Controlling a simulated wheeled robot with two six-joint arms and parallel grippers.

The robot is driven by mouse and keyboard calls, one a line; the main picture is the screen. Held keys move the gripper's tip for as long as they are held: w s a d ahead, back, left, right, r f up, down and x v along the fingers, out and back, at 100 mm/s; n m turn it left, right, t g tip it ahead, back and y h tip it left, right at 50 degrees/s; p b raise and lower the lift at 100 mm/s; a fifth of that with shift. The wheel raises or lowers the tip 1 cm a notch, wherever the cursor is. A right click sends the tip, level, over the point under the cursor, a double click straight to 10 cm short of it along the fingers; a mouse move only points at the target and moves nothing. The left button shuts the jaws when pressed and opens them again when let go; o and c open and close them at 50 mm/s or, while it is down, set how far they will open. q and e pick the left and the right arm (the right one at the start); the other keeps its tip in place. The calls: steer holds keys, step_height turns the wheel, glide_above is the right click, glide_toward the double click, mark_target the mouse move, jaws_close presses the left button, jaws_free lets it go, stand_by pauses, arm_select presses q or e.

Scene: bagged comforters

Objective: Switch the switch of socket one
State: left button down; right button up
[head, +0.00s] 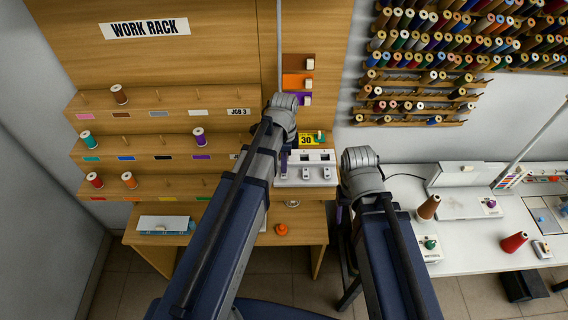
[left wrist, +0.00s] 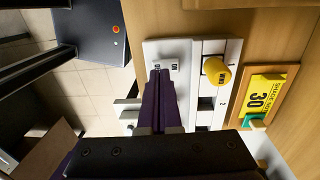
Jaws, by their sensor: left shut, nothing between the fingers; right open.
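A white socket strip (head: 318,171) is fixed on the wooden stand; it also shows in the left wrist view (left wrist: 151,48). A yellow plug (left wrist: 217,71) sits in the socket marked 1. The switch of socket one (left wrist: 166,66), with ON and OFF marks, lies level with that plug. My left gripper (left wrist: 158,76) is shut and empty, its purple fingertips at the near edge of this switch. I cannot tell whether they touch; they hide part of it. In the head view my left gripper (head: 285,160) is mostly behind its arm. My right gripper (head: 338,214) is open, right of the stand.
A yellow sign reading 30 (left wrist: 260,97) with a green knob (left wrist: 256,124) is beside the strip. The work rack (head: 160,105) with thread spools is at left. A white table (head: 465,255) with cones is at right. An orange knob (head: 281,230) is below the strip.

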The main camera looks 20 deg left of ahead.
arm_select(q)
steer(key=shift+f+b, duration=0.4)
steer(key=shift+f, duration=0.45)
arm_select(e)
steer(key=shift+f, duration=0.8)
arm_select(q)
steer(key=shift+s, duration=0.1)
